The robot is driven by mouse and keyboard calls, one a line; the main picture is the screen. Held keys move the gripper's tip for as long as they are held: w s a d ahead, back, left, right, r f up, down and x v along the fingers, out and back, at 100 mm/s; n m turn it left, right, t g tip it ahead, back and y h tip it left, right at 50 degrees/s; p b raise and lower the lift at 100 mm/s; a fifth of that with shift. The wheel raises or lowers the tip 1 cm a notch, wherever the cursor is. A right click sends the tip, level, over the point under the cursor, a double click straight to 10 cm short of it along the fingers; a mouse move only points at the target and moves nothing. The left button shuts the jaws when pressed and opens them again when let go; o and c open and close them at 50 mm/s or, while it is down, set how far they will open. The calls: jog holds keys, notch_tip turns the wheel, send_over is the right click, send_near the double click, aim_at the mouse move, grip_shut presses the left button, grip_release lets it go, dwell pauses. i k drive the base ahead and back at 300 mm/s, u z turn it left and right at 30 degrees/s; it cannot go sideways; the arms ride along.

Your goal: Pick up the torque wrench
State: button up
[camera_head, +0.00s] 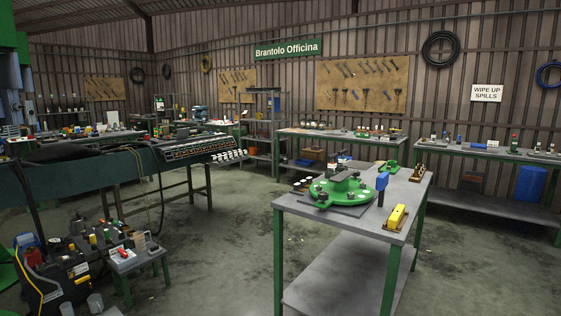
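I cannot clearly make out a torque wrench at this size. On the near workbench (342,225) a green round assembly (343,188) sits on a grey plate. A blue upright tool (382,187) stands just right of it. A yellow object (397,215) lies on a brown base near the bench's front right corner. A green part (388,167) and a small brown rack with upright pieces (417,174) are at the far end. Several small dark round parts lie at the bench's left edge. My gripper is not in view.
A low stool (136,260) with small items stands at the lower left, beside a cluttered pile of equipment. A long green machine beam (100,172) crosses the left. Other benches line the back wall, under tool boards (362,84). The concrete floor (225,240) between is clear.

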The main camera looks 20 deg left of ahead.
aim_at(341, 160)
jog(key=u, duration=0.75)
jog(key=i, duration=1.55)
jog(key=u, duration=0.6)
jog(key=i, duration=3.75)
jog(key=z, duration=0.65)
jog(key=i, duration=1)
jog(key=z, duration=1.45)
jog(key=i, duration=1.1)
jog(key=z, duration=0.65)
